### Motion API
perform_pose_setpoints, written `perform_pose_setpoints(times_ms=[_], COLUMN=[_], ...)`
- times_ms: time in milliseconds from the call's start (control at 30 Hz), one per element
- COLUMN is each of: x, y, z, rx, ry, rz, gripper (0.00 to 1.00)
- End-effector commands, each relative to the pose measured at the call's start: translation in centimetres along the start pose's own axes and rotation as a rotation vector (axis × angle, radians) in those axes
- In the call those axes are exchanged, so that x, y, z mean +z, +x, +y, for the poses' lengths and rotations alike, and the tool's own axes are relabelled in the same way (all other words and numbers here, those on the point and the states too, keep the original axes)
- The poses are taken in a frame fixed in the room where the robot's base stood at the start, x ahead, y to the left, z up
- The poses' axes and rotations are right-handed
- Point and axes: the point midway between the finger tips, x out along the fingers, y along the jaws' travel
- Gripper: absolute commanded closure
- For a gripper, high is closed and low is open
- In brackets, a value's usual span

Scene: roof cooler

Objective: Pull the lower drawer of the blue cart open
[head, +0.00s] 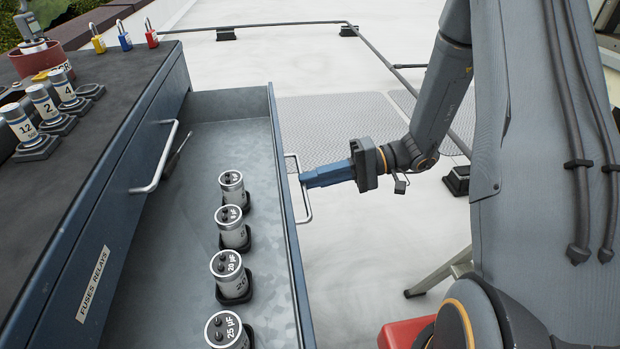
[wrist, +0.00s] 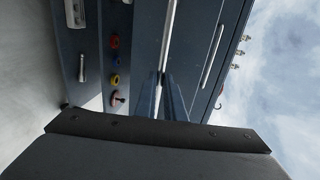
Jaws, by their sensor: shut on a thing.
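The blue cart (head: 130,170) fills the left of the head view. Its lower drawer (head: 277,170) stands open, with a bare grey metal floor showing. The drawer's silver bar handle (head: 299,190) is on its front face. My gripper (head: 303,180) is shut on this handle, coming from the right. In the wrist view, the blue fingers of my gripper (wrist: 168,85) close around the silver bar (wrist: 168,40). The upper drawer, labelled "FUSES RELAYS", is shut above, with its own handle (head: 158,160).
Several silver capacitors (head: 232,228) stand in holders in the open drawer. A screwdriver (head: 178,152) lies near its back. More capacitors (head: 45,103) and coloured padlocks (head: 124,38) are on the cart top. Pale roof floor (head: 360,240) lies right of the drawer, with a red object (head: 403,333) below.

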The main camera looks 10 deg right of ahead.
Motion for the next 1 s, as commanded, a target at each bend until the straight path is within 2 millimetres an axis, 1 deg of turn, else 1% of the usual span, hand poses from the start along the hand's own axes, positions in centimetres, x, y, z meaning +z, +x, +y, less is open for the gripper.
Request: perform_pose_setpoints(times_ms=[200, 233, 300, 333, 667, 767, 1000], x=[-0.1, -0.1, -0.1, -0.1, -0.1, -0.1, -0.1], y=[-0.1, -0.1, -0.1, -0.1, -0.3, -1.2, -5.2], z=[0.0, 0.0, 0.0, 0.0, 0.0, 0.0, 0.0], rx=[0.0, 0.0, 0.0, 0.0, 0.0, 0.0, 0.0], ry=[0.0, 0.0, 0.0, 0.0, 0.0, -0.001, 0.0], rz=[0.004, 0.004, 0.004, 0.004, 0.003, 0.004, 0.006], gripper=[1.0, 0.87, 0.76, 0.72, 0.72, 0.72, 0.72])
